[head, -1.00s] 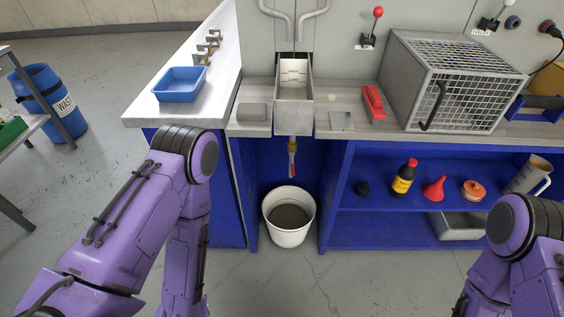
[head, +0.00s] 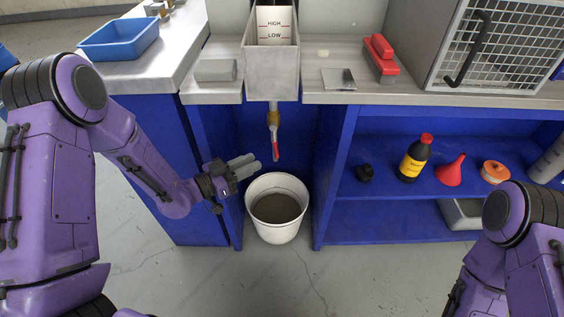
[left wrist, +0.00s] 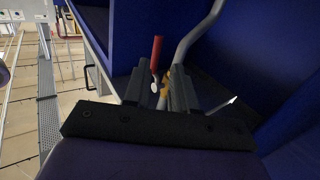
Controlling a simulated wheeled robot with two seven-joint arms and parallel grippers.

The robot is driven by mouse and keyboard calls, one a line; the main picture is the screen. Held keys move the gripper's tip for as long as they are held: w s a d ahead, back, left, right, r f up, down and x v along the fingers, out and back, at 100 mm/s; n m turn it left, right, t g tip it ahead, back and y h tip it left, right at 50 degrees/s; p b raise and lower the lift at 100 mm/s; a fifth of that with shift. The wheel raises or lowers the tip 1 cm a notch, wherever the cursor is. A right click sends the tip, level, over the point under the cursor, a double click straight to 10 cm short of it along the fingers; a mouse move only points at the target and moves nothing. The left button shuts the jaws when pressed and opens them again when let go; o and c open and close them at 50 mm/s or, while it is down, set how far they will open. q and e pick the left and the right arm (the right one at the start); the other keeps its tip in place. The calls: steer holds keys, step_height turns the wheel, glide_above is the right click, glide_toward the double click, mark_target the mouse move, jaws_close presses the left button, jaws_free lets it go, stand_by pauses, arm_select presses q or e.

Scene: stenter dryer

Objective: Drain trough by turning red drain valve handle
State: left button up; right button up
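The trough (head: 271,78), grey with HIGH and LOW marks inside, is at the top centre of the head view. Below it hangs a drain pipe with a brass valve (head: 273,118) and a red handle (head: 275,146) pointing down. My left gripper (head: 254,165) is just left of and slightly below the red handle, apart from it. In the left wrist view its fingers (left wrist: 158,88) stand apart with nothing held. The red handle (left wrist: 156,52) and brass valve (left wrist: 166,80) show beyond the gap. My right gripper is out of view.
A white bucket (head: 259,226) with dark contents stands on the floor below the valve. Blue cabinet walls flank the recess. On the right shelf are a bottle (head: 413,160), a red funnel (head: 450,170) and an orange-topped item (head: 495,172). A blue tray (head: 120,38) sits on the left counter.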

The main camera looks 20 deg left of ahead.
mark_target(275, 142)
arm_select(q)
steer(key=x, duration=1)
steer(key=shift+d+r, duration=0.3)
steer(key=shift+d, duration=0.1)
jaws_close()
